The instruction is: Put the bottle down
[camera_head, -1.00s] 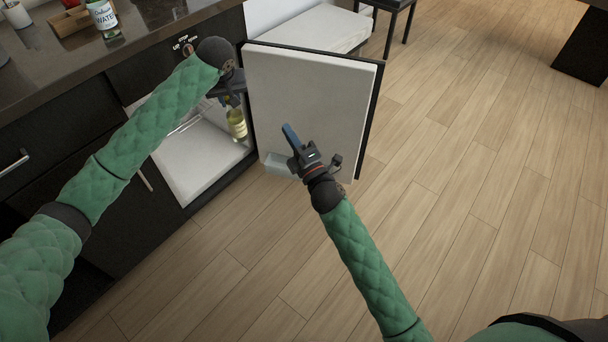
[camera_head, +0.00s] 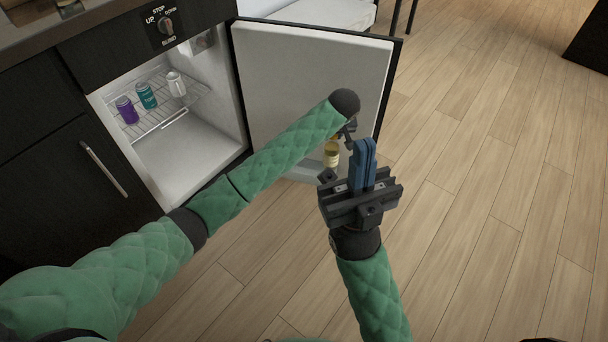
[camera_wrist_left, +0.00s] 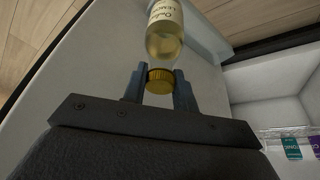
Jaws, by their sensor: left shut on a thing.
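The bottle (camera_wrist_left: 165,38) has pale yellow liquid, a white label and a gold cap. My left gripper (camera_wrist_left: 159,88) is shut on it at the cap end, with one finger on each side, in the left wrist view. In the head view the bottle (camera_head: 331,156) hangs below my left gripper, in front of the open fridge door's inner face and by its low door bin (camera_head: 302,172). I cannot tell whether it touches the bin. My right gripper (camera_head: 364,160) is empty, its blue fingers together, and partly overlaps the bottle area in the head view.
The fridge door (camera_head: 300,75) stands open. Inside the fridge, a wire rack (camera_head: 165,108) holds a purple can (camera_head: 126,110), a teal can (camera_head: 147,96) and a white can (camera_head: 176,84). The fridge floor (camera_head: 190,160) is bare. Wood floor lies clear at the right.

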